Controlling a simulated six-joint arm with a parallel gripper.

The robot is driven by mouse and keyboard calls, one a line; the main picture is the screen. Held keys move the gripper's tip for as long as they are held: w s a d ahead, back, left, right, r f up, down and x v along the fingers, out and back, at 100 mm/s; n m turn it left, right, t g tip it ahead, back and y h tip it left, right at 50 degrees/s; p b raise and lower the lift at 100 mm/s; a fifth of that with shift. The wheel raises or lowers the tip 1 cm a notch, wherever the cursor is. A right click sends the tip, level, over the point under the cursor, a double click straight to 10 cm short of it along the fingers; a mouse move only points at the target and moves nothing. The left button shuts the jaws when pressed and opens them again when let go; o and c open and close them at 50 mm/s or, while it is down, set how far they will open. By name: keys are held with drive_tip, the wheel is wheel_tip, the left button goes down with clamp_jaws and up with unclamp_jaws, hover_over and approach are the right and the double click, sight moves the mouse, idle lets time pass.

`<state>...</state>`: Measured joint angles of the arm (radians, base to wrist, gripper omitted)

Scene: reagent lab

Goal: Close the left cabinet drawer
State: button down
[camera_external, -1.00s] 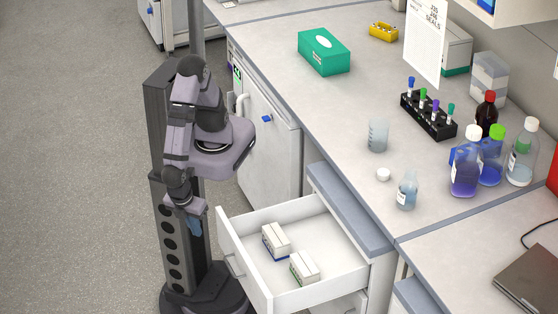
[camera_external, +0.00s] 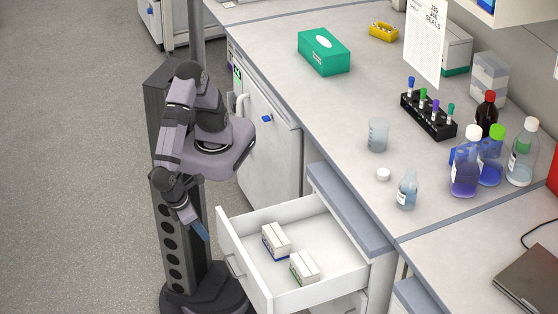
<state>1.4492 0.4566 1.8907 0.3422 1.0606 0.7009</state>
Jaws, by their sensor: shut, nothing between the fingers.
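The white cabinet drawer (camera_external: 337,236) is pulled far out from under the bench, at the lower middle of the external view. Its front panel faces left and has a grey handle (camera_external: 234,265). Two small white boxes lie inside, one with a blue edge (camera_external: 276,240) and one with a green edge (camera_external: 304,268). My gripper (camera_external: 201,232) is shut and empty. It hangs pointing down and slightly right, left of the drawer front in the picture, with a gap between them.
The bench top (camera_external: 340,100) holds a green box (camera_external: 323,51), a black tube rack (camera_external: 428,117), a beaker (camera_external: 377,135), a small bottle (camera_external: 407,190) and several reagent bottles. A white cabinet (camera_external: 268,140) stands behind the drawer. Open floor (camera_external: 70,180) lies to the left.

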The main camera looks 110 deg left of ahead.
drive_tip(key=x, duration=0.3)
drive_tip(key=w+a+x, duration=0.1)
drive_tip(key=x, duration=0.3)
drive_tip(key=r+x, duration=0.1)
drive_tip(key=x, duration=0.2)
drive_tip(key=shift+w+a+f, duration=0.3)
drive_tip(key=shift+w+a, duration=0.1)
drive_tip(key=shift+a, duration=0.05)
drive_tip(key=shift+w+a+p, duration=0.35)
drive_tip(key=shift+w+a, duration=0.05)
drive_tip(key=w+a+p, duration=0.3)
drive_tip(key=w+a, duration=2.1)
drive_tip(key=shift+r, duration=0.15)
drive_tip(key=shift+d, duration=0.1)
